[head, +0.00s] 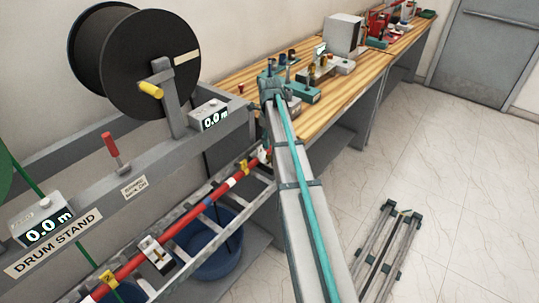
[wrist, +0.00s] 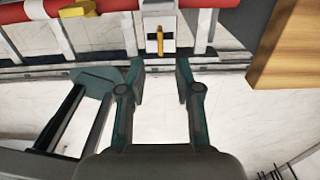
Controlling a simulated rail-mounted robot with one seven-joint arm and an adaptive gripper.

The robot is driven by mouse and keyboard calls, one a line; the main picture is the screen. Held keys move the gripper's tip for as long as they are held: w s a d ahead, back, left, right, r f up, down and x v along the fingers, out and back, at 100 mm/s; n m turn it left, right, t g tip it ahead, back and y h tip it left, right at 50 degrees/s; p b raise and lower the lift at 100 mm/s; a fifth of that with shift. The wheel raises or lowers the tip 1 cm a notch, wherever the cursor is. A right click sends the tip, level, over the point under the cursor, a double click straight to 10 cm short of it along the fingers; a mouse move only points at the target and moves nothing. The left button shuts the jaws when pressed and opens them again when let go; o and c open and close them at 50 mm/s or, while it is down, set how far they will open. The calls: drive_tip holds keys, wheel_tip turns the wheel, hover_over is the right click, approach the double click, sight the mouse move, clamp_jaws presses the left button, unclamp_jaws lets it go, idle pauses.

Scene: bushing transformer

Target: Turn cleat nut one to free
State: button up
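In the wrist view, a cleat (wrist: 154,41) with a white and black face sits by the red cable (wrist: 190,5). An orange-yellow piece, seemingly its nut (wrist: 160,40), stands upright on that face; I cannot read a number on it. My gripper (wrist: 160,68) is open and empty. Its two fingers point toward the cleat, with the nut ahead, between their lines and apart from them. In the head view, the red cable (head: 193,211) runs along a ladder-like tray, with a white cleat (head: 155,253) on it. My fingers cannot be made out clearly there.
A wooden bench (wrist: 290,50) closes off the right in the wrist view. The drum stand (head: 75,215) with a black drum (head: 135,62) stands left in the head view. A blue bin (head: 215,255) is under the tray.

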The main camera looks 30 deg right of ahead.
sight(270, 156)
wheel_tip(270, 156, down, 8)
drive_tip(key=shift+f+p, duration=0.1)
drive_tip(key=shift+p, duration=0.85)
clamp_jaws()
